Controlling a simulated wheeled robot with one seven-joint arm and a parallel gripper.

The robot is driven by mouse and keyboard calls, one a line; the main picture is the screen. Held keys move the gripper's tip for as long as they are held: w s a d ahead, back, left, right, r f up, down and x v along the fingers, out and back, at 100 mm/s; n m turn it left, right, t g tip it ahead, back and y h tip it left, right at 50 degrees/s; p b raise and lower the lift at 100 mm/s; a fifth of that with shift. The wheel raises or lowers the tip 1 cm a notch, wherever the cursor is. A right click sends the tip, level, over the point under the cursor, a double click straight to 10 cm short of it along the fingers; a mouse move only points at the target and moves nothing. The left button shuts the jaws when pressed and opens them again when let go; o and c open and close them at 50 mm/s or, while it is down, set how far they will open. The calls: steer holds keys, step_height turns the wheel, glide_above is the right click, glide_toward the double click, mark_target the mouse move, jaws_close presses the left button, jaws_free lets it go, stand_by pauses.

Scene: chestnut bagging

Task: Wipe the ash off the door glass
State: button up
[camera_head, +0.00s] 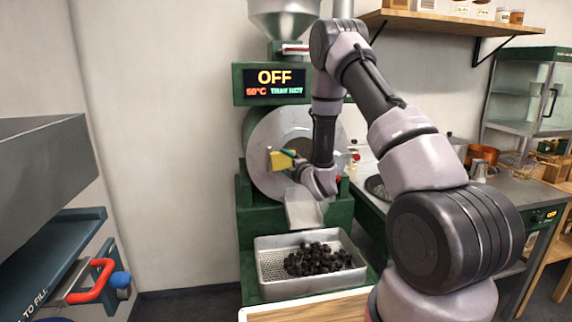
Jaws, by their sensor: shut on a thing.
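My gripper (293,162) is shut on a yellow and green sponge (279,160). It holds the sponge in front of the round grey drum front (265,138) of the green roaster. I cannot tell whether the sponge touches the drum front or stays a little apart from it. My gripper and forearm hide the right part of the drum front. The door glass and any ash on it cannot be made out clearly.
The roaster display (274,83) reads OFF. Below the chute (303,209), a perforated metal tray (270,241) holds several dark chestnuts. A metal counter (500,190) with pans is at the right. A grey unit with a red handle (97,283) stands at the left.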

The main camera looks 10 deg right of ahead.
steer(key=shift+w, duration=0.3)
steer(key=shift+d, duration=3.5)
steer(key=shift+a, duration=3.6)
steer(key=s, duration=0.6)
steer(key=shift+s+d, duration=0.1)
steer(key=shift+s, duration=1.45)
